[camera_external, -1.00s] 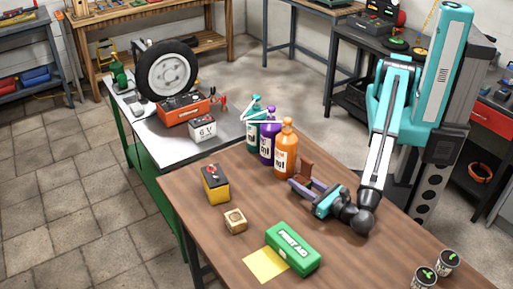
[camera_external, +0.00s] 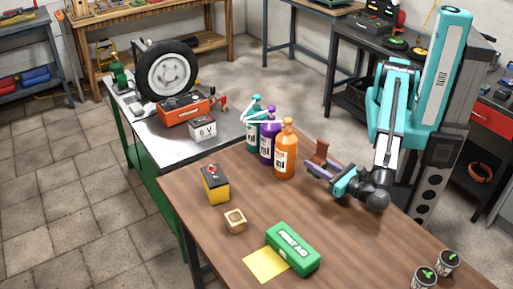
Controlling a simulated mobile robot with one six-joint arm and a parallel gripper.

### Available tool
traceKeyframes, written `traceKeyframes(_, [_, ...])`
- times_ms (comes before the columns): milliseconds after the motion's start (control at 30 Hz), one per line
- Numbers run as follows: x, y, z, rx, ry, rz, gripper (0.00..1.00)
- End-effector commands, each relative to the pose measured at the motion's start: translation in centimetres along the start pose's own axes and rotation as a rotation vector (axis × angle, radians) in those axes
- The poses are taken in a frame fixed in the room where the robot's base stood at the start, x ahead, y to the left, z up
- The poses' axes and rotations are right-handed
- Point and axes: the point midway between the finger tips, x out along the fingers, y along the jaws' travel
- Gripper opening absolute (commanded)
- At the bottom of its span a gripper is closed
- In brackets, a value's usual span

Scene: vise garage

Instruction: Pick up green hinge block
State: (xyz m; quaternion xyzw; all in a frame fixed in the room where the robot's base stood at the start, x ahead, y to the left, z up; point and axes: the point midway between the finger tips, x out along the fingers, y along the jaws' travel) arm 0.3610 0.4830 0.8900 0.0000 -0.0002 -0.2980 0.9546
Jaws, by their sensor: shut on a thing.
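My gripper (camera_external: 317,166), with purple-grey fingers, is at the far right part of the wooden table, right of the orange bottle. I see no block that is clearly a green hinge block. A green vise-like thing (camera_external: 119,75) stands at the far left end of the metal-topped bench, well away from my gripper.
On the wooden table (camera_external: 330,225) are an orange bottle (camera_external: 285,150), a purple bottle (camera_external: 268,150), a teal bottle (camera_external: 253,135), a yellow-black battery (camera_external: 215,186), a small wooden cube (camera_external: 235,220), a green first-aid box (camera_external: 292,248) and two cans (camera_external: 447,262). The table's middle is clear.

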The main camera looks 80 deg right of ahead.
Motion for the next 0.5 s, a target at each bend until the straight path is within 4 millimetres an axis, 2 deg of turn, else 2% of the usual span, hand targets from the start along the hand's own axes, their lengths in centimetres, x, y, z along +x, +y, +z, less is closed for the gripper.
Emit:
traceKeyframes(67, [0.1,-1.0,0.1,0.001,0.000,0.000,0.02])
traceKeyframes(500, [-0.1,-3.1,0.9,-0.001,-0.001,0.000,0.02])
